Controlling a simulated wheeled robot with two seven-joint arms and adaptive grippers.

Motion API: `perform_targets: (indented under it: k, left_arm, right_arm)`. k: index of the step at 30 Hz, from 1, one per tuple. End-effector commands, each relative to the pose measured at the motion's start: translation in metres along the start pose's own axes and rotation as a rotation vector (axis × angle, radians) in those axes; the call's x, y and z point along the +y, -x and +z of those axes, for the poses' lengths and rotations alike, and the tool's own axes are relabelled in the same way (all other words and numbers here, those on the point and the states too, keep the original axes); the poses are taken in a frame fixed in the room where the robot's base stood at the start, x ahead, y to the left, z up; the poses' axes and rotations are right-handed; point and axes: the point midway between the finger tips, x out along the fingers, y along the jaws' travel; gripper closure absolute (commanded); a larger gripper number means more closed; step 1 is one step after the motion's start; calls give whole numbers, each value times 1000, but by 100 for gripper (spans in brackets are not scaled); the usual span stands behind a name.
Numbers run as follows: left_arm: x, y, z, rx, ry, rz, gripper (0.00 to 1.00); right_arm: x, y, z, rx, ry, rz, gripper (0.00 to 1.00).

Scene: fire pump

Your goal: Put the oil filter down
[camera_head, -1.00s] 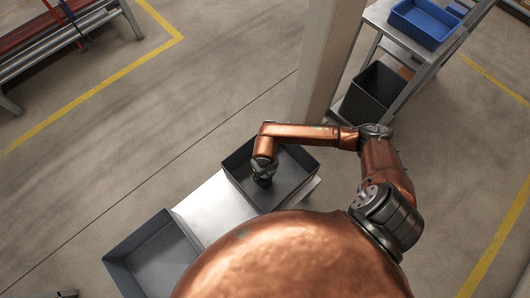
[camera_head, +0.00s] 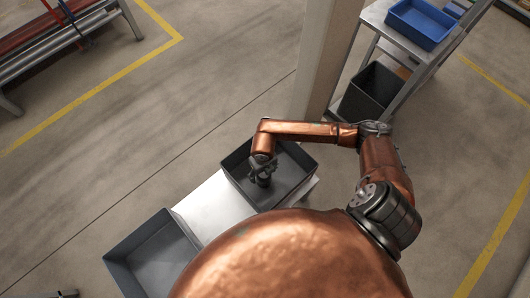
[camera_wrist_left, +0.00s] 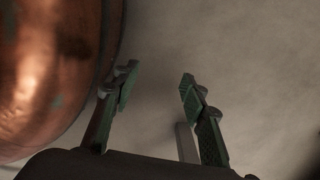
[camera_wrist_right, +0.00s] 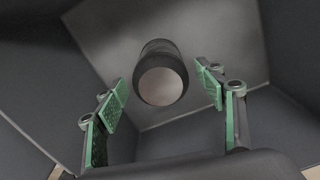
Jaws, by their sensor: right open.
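The oil filter (camera_wrist_right: 162,72) is a dark cylinder with a pale round end face, seen in the right wrist view. It is inside the dark grey bin (camera_head: 298,160), between the spread fingers of my right gripper (camera_wrist_right: 165,95), with a gap on each side. In the head view my right gripper (camera_head: 262,170) reaches down into this bin, and the filter below it is a dark shape partly hidden by the gripper. My left gripper (camera_wrist_left: 150,95) is open and empty in the left wrist view, above bare floor.
A second grey bin (camera_head: 155,258) stands at the left end of the white table (camera_head: 213,208). A pillar (camera_head: 328,60) rises behind the bin at the right. A shelf with a blue crate (camera_head: 422,24) and a black bin (camera_head: 373,95) stands at the upper right.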

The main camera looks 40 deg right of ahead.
Motion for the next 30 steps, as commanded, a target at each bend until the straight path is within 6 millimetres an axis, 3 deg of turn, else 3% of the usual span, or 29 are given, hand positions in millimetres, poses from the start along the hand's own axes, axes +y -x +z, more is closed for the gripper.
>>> perform_targets:
  k: [1, 6, 15, 30]
  left_arm:
    - [0, 0, 5, 1, -5, 0, 60]
    - [0, -9, 30, 2, -18, -1, 60]
    - [-1, -15, 69, -1, -37, -3, 60]
    - [-2, -17, 78, -1, -41, -3, 60]
  right_arm:
    - [0, 14, 2, -6, 1, 0, 36]
    - [0, 45, 2, -6, 1, 0, 36]
    - [-1, 88, 0, -2, 0, -1, 36]
    - [0, 97, 0, 0, 0, -1, 36]
